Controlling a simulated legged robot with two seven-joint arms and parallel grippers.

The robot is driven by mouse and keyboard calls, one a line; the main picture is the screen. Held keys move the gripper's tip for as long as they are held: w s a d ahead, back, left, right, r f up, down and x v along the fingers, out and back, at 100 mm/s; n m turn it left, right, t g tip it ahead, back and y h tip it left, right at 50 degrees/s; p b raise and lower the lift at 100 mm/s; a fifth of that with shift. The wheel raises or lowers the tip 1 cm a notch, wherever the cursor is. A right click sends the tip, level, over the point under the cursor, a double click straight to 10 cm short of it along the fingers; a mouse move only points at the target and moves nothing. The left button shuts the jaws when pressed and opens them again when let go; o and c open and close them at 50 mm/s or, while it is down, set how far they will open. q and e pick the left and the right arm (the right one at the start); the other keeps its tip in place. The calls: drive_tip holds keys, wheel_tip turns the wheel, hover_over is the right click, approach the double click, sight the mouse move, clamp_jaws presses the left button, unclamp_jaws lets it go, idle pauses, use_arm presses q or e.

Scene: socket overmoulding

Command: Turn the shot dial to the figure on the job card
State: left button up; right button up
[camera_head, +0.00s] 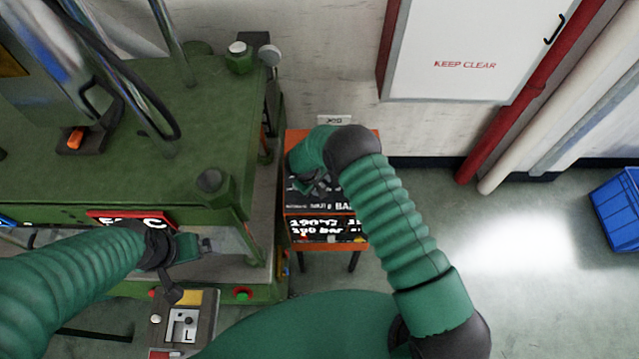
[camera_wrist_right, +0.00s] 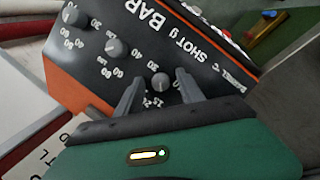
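The control box (camera_head: 320,205) has a black panel with an orange edge. In the right wrist view its face shows three round grey dials in a slanting row. The nearest dial (camera_wrist_right: 160,82), close to the lettering "SHOT g", sits between the fingertips of my right gripper (camera_wrist_right: 157,80). The fingers are apart, with a gap visible beside the dial; contact cannot be told. That dial's exact setting is unclear.
The green press (camera_head: 120,130) fills the left side, with posts and knobs on top. A white "KEEP CLEAR" cabinet (camera_head: 465,65) and red pipe stand behind. A blue crate (camera_head: 615,210) is at right; floor between is clear.

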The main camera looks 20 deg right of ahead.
drive_tip(key=shift+s+d+r, duration=0.1)
drive_tip(key=shift+d, duration=0.05)
drive_tip(key=c, duration=0.5)
clamp_jaws()
use_arm(q)
drive_tip(key=shift+s, duration=0.15)
use_arm(e)
drive_tip(key=shift+a, duration=0.3)
